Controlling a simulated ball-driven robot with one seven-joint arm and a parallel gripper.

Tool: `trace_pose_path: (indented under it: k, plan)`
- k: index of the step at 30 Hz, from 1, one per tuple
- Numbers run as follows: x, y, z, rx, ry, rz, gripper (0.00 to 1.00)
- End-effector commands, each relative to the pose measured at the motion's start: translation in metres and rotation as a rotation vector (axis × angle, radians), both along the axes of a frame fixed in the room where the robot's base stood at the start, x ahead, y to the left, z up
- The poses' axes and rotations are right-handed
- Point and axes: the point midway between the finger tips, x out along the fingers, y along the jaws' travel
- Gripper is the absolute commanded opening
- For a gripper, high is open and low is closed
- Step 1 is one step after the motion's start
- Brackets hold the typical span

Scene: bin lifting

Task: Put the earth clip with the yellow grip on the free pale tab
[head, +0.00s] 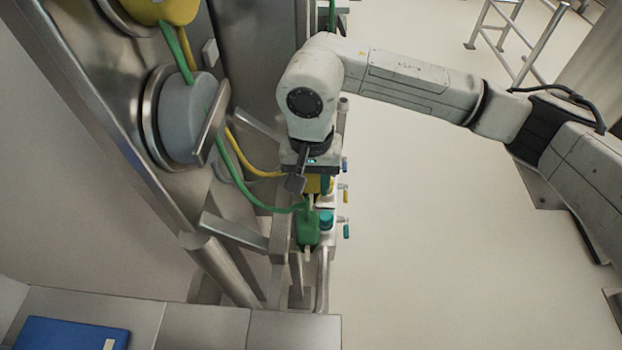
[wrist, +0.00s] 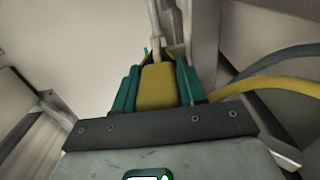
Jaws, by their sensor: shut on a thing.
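My gripper (head: 313,186) points down at the side of the metal frame. It is shut on the yellow grip (head: 312,184) of the earth clip. In the wrist view the yellow grip (wrist: 157,88) sits between my teal fingers (wrist: 157,92). A yellow cable (head: 250,167) runs from the clip's side up to the left. A pale narrow piece (wrist: 154,22) shows beyond the grip in the wrist view; I cannot tell whether the clip touches it. A green clip (head: 307,231) with a green cable stands just below my gripper. A pale tip (head: 308,255) shows under it.
A grey drum (head: 188,117) with a metal handle stands left of my arm. A blue object (head: 70,334) lies on the steel surface at lower left.

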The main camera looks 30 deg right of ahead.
Motion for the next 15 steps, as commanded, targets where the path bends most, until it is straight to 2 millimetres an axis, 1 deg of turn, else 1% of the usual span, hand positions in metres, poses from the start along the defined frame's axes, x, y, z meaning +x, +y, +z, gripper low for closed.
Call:
trace_pose_path:
  k: [8, 9, 15]
  plan:
    - [-0.0004, 0.0001, -0.0022, -0.001, 0.002, 0.000, 0.00]
    - [-0.0005, 0.0000, -0.0023, -0.001, 0.002, 0.000, 0.44]
    - [-0.0002, 0.0001, -0.0016, 0.000, 0.001, 0.000, 0.63]
